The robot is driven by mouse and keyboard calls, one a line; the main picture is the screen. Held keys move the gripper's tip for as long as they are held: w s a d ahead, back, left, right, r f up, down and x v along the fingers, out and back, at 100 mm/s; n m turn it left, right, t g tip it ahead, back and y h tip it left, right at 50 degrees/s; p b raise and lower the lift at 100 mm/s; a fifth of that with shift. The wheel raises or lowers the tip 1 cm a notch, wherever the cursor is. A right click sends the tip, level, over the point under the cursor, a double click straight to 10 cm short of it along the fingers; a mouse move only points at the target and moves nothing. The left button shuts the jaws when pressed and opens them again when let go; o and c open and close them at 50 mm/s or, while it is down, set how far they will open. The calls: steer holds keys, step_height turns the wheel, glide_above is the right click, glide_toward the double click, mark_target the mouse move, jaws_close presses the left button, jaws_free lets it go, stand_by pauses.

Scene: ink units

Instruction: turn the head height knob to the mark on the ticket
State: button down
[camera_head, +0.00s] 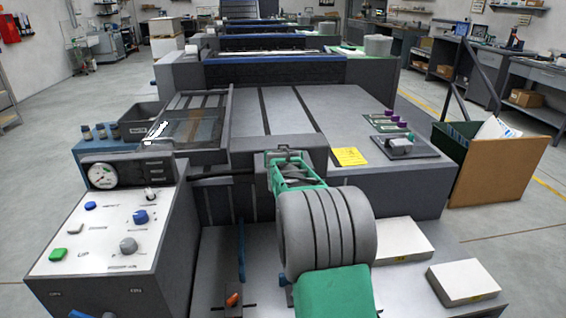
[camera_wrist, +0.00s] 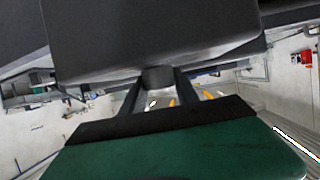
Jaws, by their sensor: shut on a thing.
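In the wrist view, the head height knob (camera_wrist: 158,76) is a short dark grey cylinder under a large dark block (camera_wrist: 150,40). My gripper (camera_wrist: 159,88) has one finger on each side of it and is shut on it. In the head view, my gripper (camera_head: 286,158) reaches the front of the grey block (camera_head: 303,148) at the machine's near edge; the knob is hidden there. The yellow ticket (camera_head: 350,156) lies flat on the machine top, just right of the block. Its writing is too small to read, and I cannot make out the knob's angle.
A control panel (camera_head: 105,232) with a dial gauge (camera_head: 103,175) and several knobs stands at left. Two white stacks (camera_head: 465,282) lie at lower right. A small grey device (camera_head: 402,146) sits right of the ticket. A brown bin (camera_head: 497,172) stands further right.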

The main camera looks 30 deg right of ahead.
steer(key=n+y, duration=0.1)
steer(key=n+t+y, duration=0.1)
steer(key=y+b, duration=0.1)
steer(key=shift+s+d+f+n, duration=0.15)
steer(key=shift+d+n, duration=0.1)
steer(key=shift+n, duration=0.15)
steer(key=n+t+y, duration=0.1)
steer(key=n+y, duration=0.1)
steer(key=y, duration=0.1)
steer(key=shift+n, duration=0.4)
steer(key=n+y+p, duration=0.2)
steer(key=y, duration=0.1)
steer(key=n+y+p, duration=0.1)
steer(key=shift+a+r+n+p, duration=0.1)
steer(key=shift+r+n+p, duration=0.2)
steer(key=shift+p, duration=0.05)
steer(key=shift+f+n+g+y+p, duration=0.1)
steer(key=shift+n+g+y+p, duration=0.2)
steer(key=shift+n+y+p, duration=0.35)
steer(key=shift+a+y, duration=0.1)
steer(key=shift+y, duration=0.25)
steer(key=c, duration=0.9)
jaws_free()
steer(key=v, duration=0.7)
steer(key=shift+s, duration=0.2)
